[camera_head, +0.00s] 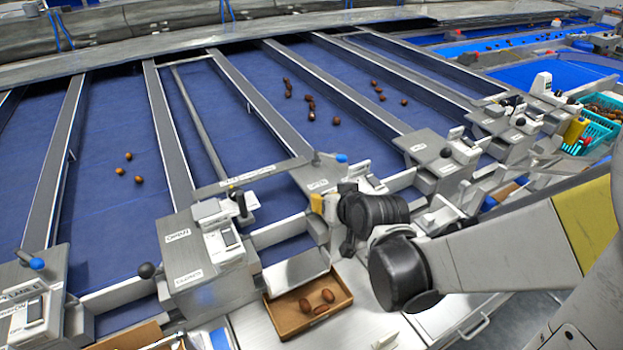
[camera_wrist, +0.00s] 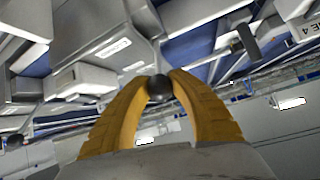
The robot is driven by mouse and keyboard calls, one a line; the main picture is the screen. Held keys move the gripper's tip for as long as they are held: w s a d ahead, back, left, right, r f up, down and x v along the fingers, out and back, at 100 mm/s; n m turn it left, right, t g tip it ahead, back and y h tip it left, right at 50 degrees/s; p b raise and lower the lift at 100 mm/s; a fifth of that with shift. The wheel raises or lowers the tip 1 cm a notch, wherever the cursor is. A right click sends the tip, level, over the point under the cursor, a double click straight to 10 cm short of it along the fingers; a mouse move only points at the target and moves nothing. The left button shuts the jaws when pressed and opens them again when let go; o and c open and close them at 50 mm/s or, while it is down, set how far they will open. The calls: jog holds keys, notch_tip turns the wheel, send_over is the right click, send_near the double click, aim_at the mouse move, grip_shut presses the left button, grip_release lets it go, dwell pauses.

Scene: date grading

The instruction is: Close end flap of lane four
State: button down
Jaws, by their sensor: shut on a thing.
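My gripper (camera_wrist: 160,80) has its two yellow fingers closed around a black ball knob (camera_wrist: 160,90) in the wrist view. In the head view, a yellow part of my gripper (camera_head: 317,203) shows beside a grey housing (camera_head: 318,178); my arm hides the held knob there. A pale tilted plate (camera_head: 295,270) at a lane end, left of my gripper, looks like an end flap. A label ending in "E 4" (camera_wrist: 308,27) shows at the upper right of the wrist view. I cannot tell which flap the held knob moves.
A brown box (camera_head: 284,322) with several dates stands below the plate. Another housing (camera_head: 208,255), with a black knob (camera_head: 146,270), stands to the left. Blue lanes with scattered dates run behind, split by grey rails (camera_head: 250,95). A teal crate (camera_head: 597,130) stands at right.

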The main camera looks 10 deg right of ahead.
jog(key=shift+s+f, duration=0.2)
jog(key=shift+s, duration=0.05)
dwell(0.3)
jog(key=c, duration=1.4)
grip_release()
jog(key=o, duration=0.3)
jog(key=shift+s+r, duration=0.1)
jog(key=shift+s, duration=0.05)
jog(key=shift+v, duration=5.95)
jog(key=shift+r, duration=0.1)
jog(key=s+f+g+b, duration=0.1)
jog(key=s+f+b, duration=0.1)
jog(key=f, duration=0.1)
jog(key=s+f+g+h+b, duration=0.1)
jog(key=s+f+b, duration=0.1)
jog(key=b, duration=0.1)
jog(key=s+f+g+b, duration=0.1)
jog(key=s+f+b, duration=0.2)
jog(key=shift+d+f+n+g, duration=0.25)
jog(key=shift+f+n+g, duration=0.05)
jog(key=shift+f+g, duration=0.1)
